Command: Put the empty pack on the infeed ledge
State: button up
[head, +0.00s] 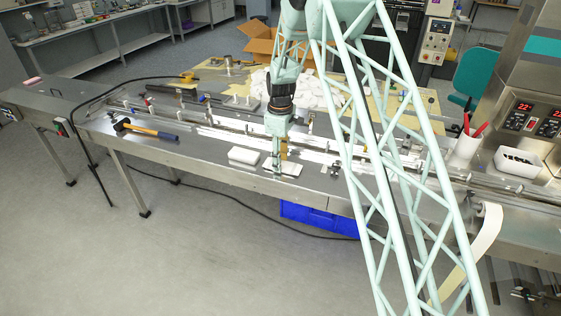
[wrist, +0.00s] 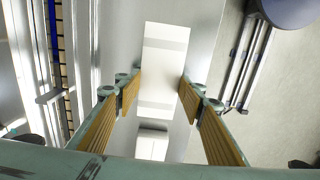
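A flat white pack (head: 288,168) lies on the steel ledge (head: 215,160) along the front of the machine. A thicker white pack (head: 243,155) lies to its left; I cannot tell from the pictures which one is empty. My gripper (head: 278,170) points down at the flat pack. In the wrist view, my gripper (wrist: 160,88) is open, its tan finger pads on either side of the flat pack (wrist: 166,45), which has a greyish band. I cannot tell whether the pads touch it. The thicker pack (wrist: 152,143) shows between the fingers, nearer the bottom.
A hammer (head: 150,131) lies on the bench to the left. Guide rails run behind the ledge, with a heap of white packs (head: 305,90) and an open cardboard box (head: 262,45) beyond. A blue crate (head: 318,218) stands under the bench. A white bin (head: 517,162) is at right.

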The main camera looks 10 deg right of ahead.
jog(key=shift+f, duration=0.2)
dwell(0.6)
jog(key=shift+o, duration=0.5)
jog(key=o, duration=0.6)
jog(key=shift+c, duration=0.2)
jog(key=shift+r, duration=0.1)
notch_tip(320, 180, up, 12)
dwell(0.4)
